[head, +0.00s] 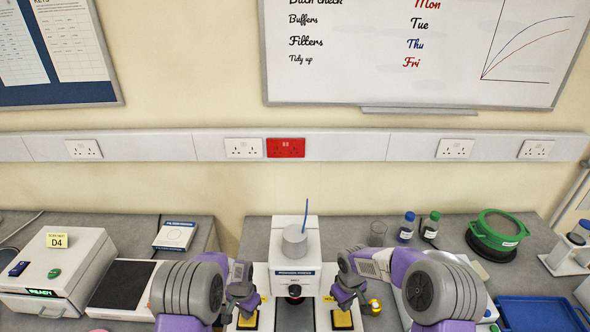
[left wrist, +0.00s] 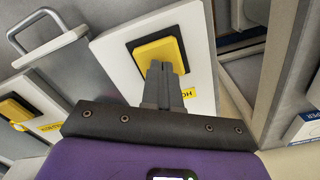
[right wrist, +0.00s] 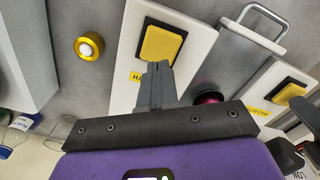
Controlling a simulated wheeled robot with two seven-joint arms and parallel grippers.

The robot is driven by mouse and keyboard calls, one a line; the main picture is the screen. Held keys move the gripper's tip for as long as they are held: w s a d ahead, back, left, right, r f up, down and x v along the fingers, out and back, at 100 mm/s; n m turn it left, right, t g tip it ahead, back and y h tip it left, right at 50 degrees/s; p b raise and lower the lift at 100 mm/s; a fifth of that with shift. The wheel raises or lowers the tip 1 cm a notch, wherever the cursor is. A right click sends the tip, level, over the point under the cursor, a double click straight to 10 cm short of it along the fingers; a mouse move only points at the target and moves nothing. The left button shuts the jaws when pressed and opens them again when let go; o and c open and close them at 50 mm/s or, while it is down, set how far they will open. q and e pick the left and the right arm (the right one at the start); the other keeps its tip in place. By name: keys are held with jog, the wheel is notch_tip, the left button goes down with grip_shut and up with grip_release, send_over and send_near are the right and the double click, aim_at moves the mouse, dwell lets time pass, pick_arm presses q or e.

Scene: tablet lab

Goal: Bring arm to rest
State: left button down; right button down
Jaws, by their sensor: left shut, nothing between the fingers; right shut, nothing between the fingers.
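My left gripper (head: 243,301) is shut and empty in the head view, over the left yellow button pad of the press. In the left wrist view its closed fingers (left wrist: 162,85) overlap the yellow pad (left wrist: 160,50); contact cannot be told. My right gripper (head: 350,297) is shut and empty above the right yellow pad (head: 343,320). In the right wrist view its closed fingers (right wrist: 157,85) point at the yellow pad (right wrist: 161,44), whose face is mostly clear. The powder press (head: 294,245) stands between my two arms.
A white instrument (head: 50,270) with a green READY display stands at left. Two capped bottles (head: 406,226), a beaker (head: 378,230), a green round sieve (head: 497,232) and a blue tray (head: 540,313) are at right. A small brass-ringed button (head: 375,306) sits beside my right gripper.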

aim_at(343, 318)
jog(key=shift+f, duration=2.35)
jog(key=shift+f, duration=0.3)
jog(key=shift+f, duration=0.45)
pick_arm(q)
jog(key=shift+f, duration=0.75)
pick_arm(e)
jog(key=shift+s, duration=0.1)
dwell(0.7)
